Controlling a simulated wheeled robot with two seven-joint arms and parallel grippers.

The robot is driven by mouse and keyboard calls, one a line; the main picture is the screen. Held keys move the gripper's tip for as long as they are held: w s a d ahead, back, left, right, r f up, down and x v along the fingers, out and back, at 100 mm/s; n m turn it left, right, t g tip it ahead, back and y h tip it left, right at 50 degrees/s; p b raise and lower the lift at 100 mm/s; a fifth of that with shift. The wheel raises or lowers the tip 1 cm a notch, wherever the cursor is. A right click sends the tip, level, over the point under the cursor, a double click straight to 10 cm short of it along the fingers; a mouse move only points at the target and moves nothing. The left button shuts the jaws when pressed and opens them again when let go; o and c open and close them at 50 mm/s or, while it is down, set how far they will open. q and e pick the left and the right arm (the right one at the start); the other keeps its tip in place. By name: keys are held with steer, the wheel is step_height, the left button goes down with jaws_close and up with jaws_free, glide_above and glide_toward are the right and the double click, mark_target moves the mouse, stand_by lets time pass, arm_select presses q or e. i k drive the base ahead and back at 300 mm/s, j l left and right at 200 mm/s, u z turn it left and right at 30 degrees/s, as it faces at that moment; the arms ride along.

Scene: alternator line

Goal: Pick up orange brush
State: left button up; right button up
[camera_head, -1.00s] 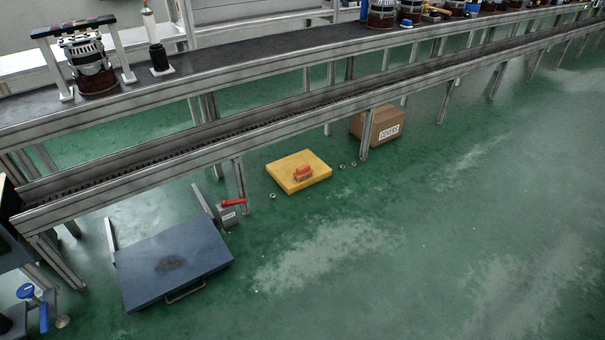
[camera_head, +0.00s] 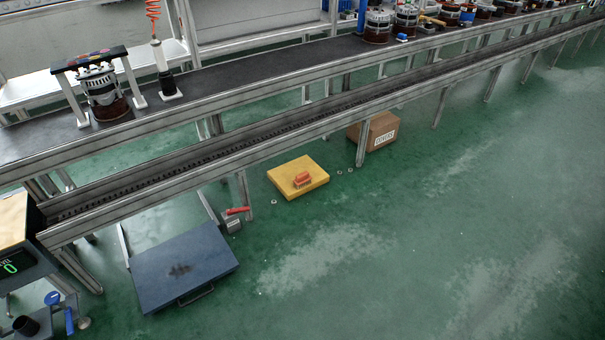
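The orange brush (camera_head: 303,180) lies on top of a flat yellow platform (camera_head: 285,182) on the green floor, a little left of the picture's middle. It is small in view, and its bristles seem to face the front. Nothing covers it. Neither of my grippers shows in the head view.
A long conveyor line (camera_head: 300,110) on metal legs runs behind the platform. A cardboard box (camera_head: 373,133) stands right of it. A blue floor plate (camera_head: 185,262) with a handle lies to the left, near a red-handled grey item (camera_head: 233,222). Small rings lie nearby. The right floor is clear.

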mark_target(301, 180)
steer(key=i+l, duration=0.15)
steer(key=i, duration=0.55)
steer(key=i+l, duration=0.1)
steer(key=i, duration=0.55)
steer(key=i+l, duration=0.15)
steer(key=i, duration=0.55)
steer(key=j+u, duration=0.05)
